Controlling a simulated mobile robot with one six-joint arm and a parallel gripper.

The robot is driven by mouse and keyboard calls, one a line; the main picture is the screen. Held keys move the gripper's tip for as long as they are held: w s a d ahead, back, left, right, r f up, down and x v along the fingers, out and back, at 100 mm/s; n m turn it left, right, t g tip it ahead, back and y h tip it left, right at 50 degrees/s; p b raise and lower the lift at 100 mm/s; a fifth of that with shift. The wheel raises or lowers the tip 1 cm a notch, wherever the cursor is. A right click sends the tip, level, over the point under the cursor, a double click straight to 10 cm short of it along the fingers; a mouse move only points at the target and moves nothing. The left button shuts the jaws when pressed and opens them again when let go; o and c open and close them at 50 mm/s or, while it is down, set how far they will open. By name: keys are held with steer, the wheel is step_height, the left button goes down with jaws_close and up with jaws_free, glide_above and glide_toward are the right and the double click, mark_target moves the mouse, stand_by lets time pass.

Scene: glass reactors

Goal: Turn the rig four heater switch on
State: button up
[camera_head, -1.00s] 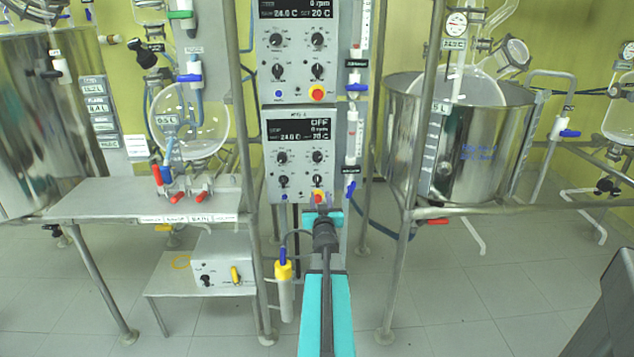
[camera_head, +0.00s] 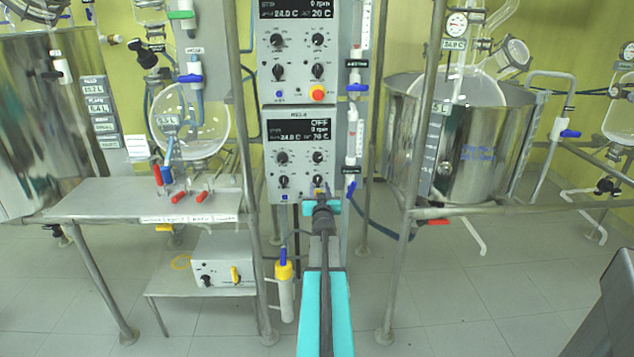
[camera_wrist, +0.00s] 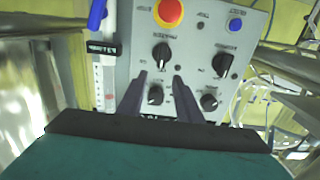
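The rig four panel (camera_head: 300,150) is the lower grey box on the central column. Its display (camera_head: 299,131) reads OFF and 0 rpm. It has two rows of black knobs. The wrist view shows the panel upside down; a black knob with what looks like a heater label (camera_wrist: 162,52) sits beside the red stop button (camera_wrist: 168,12). In the head view that knob (camera_head: 318,181) is just above my gripper (camera_head: 321,193). In the wrist view my gripper (camera_wrist: 160,80) has its fingers apart and empty, with tips just short of that knob. Another knob (camera_wrist: 156,95) shows between the fingers.
A blue button (camera_wrist: 235,25) and another knob (camera_wrist: 222,62) are close by. A tube with a blue valve (camera_head: 351,188) runs beside the panel. The upper rig panel (camera_head: 298,50) is above. Metal frame posts (camera_head: 245,150) stand either side.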

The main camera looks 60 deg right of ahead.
mark_target(317, 177)
steer(key=shift+x, duration=3.35)
jaws_close()
steer(key=shift+a, duration=0.3)
steer(key=shift+d+r+p, duration=0.1)
steer(key=shift+d+p, duration=0.15)
steer(key=shift+p, duration=0.1)
